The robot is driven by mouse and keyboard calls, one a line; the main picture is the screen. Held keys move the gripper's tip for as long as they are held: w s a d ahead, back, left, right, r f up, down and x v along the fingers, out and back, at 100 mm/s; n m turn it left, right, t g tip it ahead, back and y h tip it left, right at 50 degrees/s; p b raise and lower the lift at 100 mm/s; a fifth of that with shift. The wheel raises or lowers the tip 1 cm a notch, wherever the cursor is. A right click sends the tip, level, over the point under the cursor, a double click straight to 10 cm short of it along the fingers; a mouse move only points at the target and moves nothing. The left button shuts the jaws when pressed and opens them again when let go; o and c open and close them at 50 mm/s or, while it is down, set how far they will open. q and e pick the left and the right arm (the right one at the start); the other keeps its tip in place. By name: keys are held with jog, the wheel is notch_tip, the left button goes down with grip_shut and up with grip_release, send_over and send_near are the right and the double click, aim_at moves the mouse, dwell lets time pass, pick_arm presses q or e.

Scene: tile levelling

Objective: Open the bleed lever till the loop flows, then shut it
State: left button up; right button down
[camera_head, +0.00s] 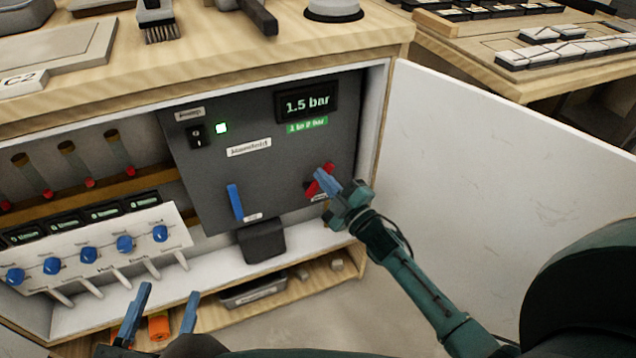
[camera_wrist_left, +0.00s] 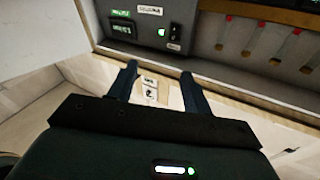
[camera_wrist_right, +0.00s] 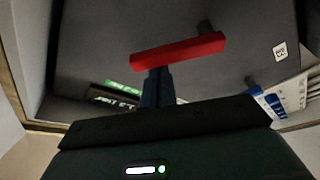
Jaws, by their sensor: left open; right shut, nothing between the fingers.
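A dark panel (camera_head: 220,180) in the open cabinet carries a blue lever (camera_head: 235,202), near upright, and a tilted red lever (camera_head: 326,180); their labels are too small to read. My right gripper (camera_head: 322,176) is shut and empty, fingertips at the red lever, which lies across them in the right wrist view (camera_wrist_right: 180,50). I cannot tell whether they touch. The display (camera_head: 307,102) reads 1.5 bar above a green strip. A green lamp (camera_head: 221,128) is lit. Clear tubes (camera_head: 115,150) at left have red floats low down. My left gripper (camera_head: 168,292) is open and empty, low before the cabinet.
A white cabinet door (camera_head: 510,170) stands open at right, beside my right arm. A white manifold (camera_head: 95,255) with several blue knobs is at lower left. A tray (camera_head: 255,292) and an orange item (camera_head: 159,327) lie on the lower shelf. The worktop (camera_head: 230,50) is above.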

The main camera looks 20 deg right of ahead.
pick_arm(q)
jog(key=shift+w+d+h+b, duration=0.1)
jog(key=shift+d+h+b, duration=0.25)
jog(key=shift+b, duration=1)
pick_arm(e)
jog(key=shift+w+d+f+m+t+h, duration=0.1)
jog(key=shift+d+f+m+t+h, duration=0.5)
jog(key=shift+m, duration=1.85)
jog(key=shift+s+d+f+m+t+h, duration=0.15)
jog(key=shift+d+f+m+h, duration=0.85)
jog(key=shift+m, duration=1.4)
jog(key=shift+w+d+f+m+t+h, duration=0.25)
jog(key=shift+f+m+h, duration=0.65)
jog(key=shift+m, duration=1.55)
pick_arm(q)
jog(key=shift+a+n, duration=0.1)
jog(key=shift+n, duration=0.2)
pick_arm(e)
jog(key=shift+s+r+h, duration=0.1)
jog(key=shift+r+h, duration=0.15)
jog(key=shift+h, duration=0.05)
